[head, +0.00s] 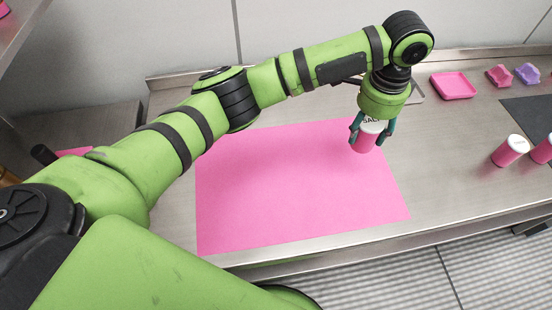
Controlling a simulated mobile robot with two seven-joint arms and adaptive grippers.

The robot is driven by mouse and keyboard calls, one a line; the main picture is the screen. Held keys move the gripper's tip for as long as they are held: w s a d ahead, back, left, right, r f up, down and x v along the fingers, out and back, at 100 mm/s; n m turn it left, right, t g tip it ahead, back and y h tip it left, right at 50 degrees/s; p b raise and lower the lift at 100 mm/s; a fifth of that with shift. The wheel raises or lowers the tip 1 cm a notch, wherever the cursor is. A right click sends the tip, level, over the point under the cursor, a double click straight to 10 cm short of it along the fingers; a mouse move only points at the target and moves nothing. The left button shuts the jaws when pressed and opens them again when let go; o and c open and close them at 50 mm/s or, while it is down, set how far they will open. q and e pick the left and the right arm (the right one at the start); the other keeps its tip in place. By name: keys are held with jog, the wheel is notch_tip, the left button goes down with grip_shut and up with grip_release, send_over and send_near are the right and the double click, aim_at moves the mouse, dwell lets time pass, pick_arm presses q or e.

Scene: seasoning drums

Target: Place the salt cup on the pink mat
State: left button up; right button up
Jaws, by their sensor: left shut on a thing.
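My green left arm reaches in from the left in the head view. My left gripper (372,125) points down and is shut on the salt cup (364,143), a pink cup with a white top and dark lettering partly hidden by the gripper. The cup is roughly upright and shows over the right part of the pink mat (270,190). I cannot tell whether its base touches the mat. The mat lies flat on the metal counter, and the rest of its visible surface is bare. My right gripper is not in view.
Two similar pink cups with white tops, one of them this cup (510,150), stand at the right. A pink tray (453,86), a pink holder (499,76) and a purple holder (527,74) sit at the back right. A dark mat (530,112) lies near them.

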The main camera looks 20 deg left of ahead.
pick_arm(q)
jog(key=s+a+f+p, duration=0.1)
jog(key=a+f, duration=0.1)
jog(key=a, duration=0.1)
jog(key=s+a+f+p, duration=0.1)
jog(key=s+a+f, duration=0.1)
jog(key=a, duration=0.1)
jog(key=s+a+f+p, duration=0.2)
jog(key=a, duration=0.1)
jog(key=shift+s+a+f, duration=0.2)
jog(key=shift+a+f, duration=0.2)
jog(key=shift+f, duration=0.3)
notch_tip(320, 180, down, 3)
jog(key=shift+f+p, duration=0.15)
jog(key=shift+p, duration=0.3)
jog(key=shift+f, duration=0.15)
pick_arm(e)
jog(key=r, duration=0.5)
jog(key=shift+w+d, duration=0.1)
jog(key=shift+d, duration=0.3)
pick_arm(q)
jog(key=shift+f, duration=0.15)
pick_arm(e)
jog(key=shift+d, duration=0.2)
